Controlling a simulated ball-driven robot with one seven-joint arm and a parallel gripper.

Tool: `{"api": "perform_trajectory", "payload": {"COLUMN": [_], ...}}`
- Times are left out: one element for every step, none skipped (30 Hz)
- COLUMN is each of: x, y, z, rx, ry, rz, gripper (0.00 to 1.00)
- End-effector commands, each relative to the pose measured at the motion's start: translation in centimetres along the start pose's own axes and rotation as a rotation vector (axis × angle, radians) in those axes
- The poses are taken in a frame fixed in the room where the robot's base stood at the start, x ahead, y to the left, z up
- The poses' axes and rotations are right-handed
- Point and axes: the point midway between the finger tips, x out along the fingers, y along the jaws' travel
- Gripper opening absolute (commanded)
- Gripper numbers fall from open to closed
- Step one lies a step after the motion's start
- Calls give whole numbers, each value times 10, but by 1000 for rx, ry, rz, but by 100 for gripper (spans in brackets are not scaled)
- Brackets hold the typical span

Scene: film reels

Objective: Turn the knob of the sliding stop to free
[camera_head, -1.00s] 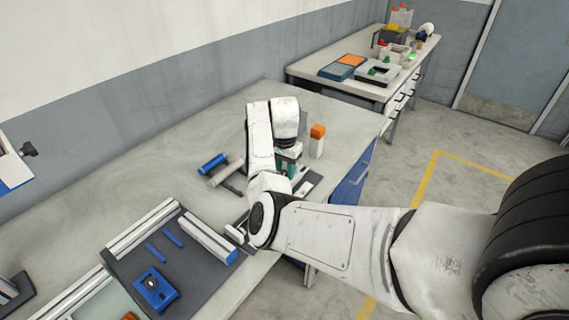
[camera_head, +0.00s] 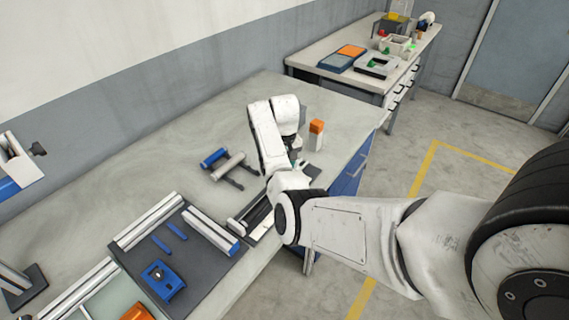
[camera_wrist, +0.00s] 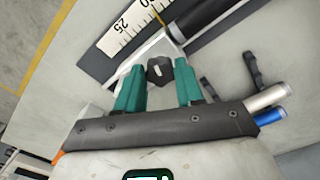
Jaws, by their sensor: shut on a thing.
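In the wrist view, the dark knob (camera_wrist: 160,69) sits between the two teal fingers of my gripper (camera_wrist: 159,74), which is shut on it. A light pointer mark shows on the knob's face. The knob is on the pale block of the sliding stop (camera_wrist: 148,49), beside a white scale strip (camera_wrist: 122,38) with the marks 20 and 25. A dark bar runs off to the upper right. In the head view, my arm hides the knob and most of the gripper.
A blue-handled tool (camera_head: 214,157) and a grey-handled one (camera_head: 229,166) lie behind the rail. An orange-topped white bottle (camera_head: 316,136) stands to the right. A dark tray (camera_head: 190,262) with a blue block (camera_head: 163,281) is at front left.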

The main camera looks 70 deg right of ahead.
Motion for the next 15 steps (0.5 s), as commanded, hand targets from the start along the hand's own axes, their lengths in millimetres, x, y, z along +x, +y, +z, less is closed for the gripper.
{"api": "perform_trajectory", "payload": {"x": [0,0,0,0,0,0,0,0,0,0,0,0,0,0,0], "y": [0,1,1,1,1,0,0,0,1,1,1,1,1,1,1], "z": [0,0,0,0,0,-1,-1,-1,-1,-1,-1,-1,-1,-1,-1], "rx": [-37,-61,-91,-112,-133,-160,-177,-194,-215,-230,-243,-259,-269,-279,-291], "ry": [1,2,2,2,2,2,2,2,2,2,2,2,2,2,3], "rz": [0,1,1,0,0,0,0,0,1,1,1,0,0,0,0], "gripper": [6,6,6,6,6,6,6,6,6,6,6,6,6,6,6]}}
